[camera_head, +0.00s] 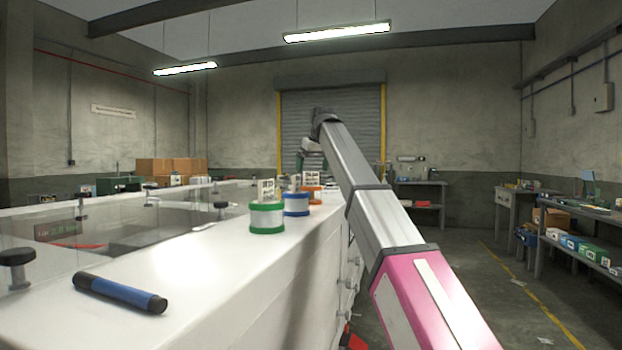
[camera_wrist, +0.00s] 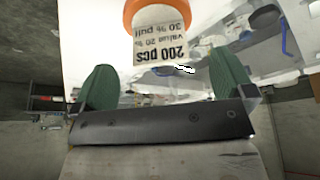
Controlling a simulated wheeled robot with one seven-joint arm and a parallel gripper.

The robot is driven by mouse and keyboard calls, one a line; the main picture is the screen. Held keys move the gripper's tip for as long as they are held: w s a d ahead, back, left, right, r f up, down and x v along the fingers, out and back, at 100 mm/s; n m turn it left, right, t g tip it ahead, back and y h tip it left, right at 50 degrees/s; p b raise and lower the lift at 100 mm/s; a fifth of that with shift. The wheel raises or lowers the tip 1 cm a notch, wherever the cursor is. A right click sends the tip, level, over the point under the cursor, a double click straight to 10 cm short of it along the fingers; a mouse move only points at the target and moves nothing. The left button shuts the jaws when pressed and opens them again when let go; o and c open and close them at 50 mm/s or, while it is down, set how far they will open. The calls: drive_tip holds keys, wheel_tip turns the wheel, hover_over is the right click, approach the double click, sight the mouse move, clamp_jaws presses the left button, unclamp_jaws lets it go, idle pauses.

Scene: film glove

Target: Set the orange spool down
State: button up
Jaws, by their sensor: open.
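The orange spool (camera_wrist: 158,8) shows at the top edge of the wrist view, with a white label (camera_wrist: 160,42) reading "200 pcs". In the head view the orange spool (camera_head: 315,189) stands on the white counter (camera_head: 190,265), behind the blue spool and partly hidden by it. My gripper (camera_wrist: 164,62) is open. Its two green fingers are spread on either side of the label, with visible gaps, and the spool lies beyond the fingertips. In the head view my gripper (camera_head: 302,155) is small, near the spool's far side, and its fingers are hard to make out.
A blue-rimmed spool (camera_head: 296,206) and a green-rimmed spool (camera_head: 267,218) stand in a row along the counter edge. A blue marker (camera_head: 120,292) lies at the front left. Clear panels with black knobs (camera_head: 221,207) cover the left side. The counter between marker and spools is bare.

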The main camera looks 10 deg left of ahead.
drive_tip(key=v, duration=0.6)
drive_tip(key=shift+r, duration=0.2)
drive_tip(key=shift+s+d, duration=0.1)
